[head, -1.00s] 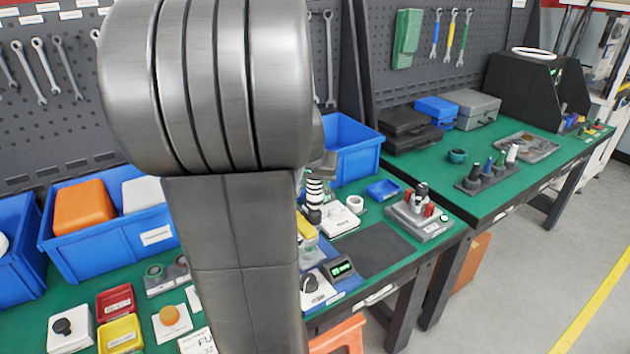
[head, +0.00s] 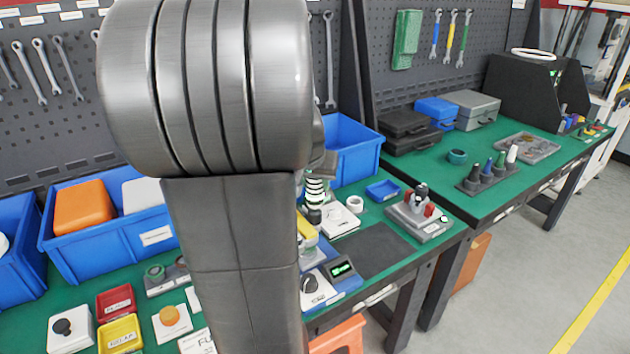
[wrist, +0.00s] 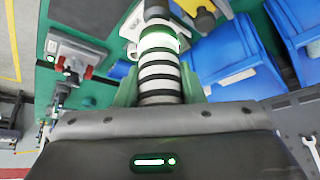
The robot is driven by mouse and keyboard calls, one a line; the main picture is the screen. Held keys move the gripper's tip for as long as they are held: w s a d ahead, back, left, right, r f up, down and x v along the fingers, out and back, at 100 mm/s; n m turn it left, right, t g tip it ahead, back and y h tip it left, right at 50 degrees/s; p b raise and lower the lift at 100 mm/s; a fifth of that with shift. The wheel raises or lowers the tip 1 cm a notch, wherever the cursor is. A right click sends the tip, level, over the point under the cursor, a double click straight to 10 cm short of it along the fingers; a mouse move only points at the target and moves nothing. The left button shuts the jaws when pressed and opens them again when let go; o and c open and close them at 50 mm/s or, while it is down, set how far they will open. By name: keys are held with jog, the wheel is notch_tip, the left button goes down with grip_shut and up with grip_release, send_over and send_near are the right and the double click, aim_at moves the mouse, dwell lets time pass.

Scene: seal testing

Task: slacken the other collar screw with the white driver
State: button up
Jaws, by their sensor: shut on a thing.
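My gripper (wrist: 158,88) shows pale green fingers on both sides of a white-and-black banded handle, which I take to be the white driver (wrist: 158,72). The fingers are shut on it. A bright green ring glows near the handle's far end, with a grey part beyond. In the head view the banded driver (head: 316,190) shows just right of my large arm link, over the bench. My fingers are mostly hidden there. A collar and its screws cannot be made out; the driver's tip and what it touches are not clear.
A grey fixture with red clamps (head: 436,229) stands to the right, beside a dark mat (head: 375,250). A small blue tray (head: 382,190) and a large blue bin (head: 352,160) lie behind. A device with a lit screen (head: 341,268) sits in front. My arm hides the bench's middle.

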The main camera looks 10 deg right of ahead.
jog(key=shift+r+p, duration=2.65)
jog(key=shift+r, duration=0.95)
jog(key=shift+w+f, duration=0.1)
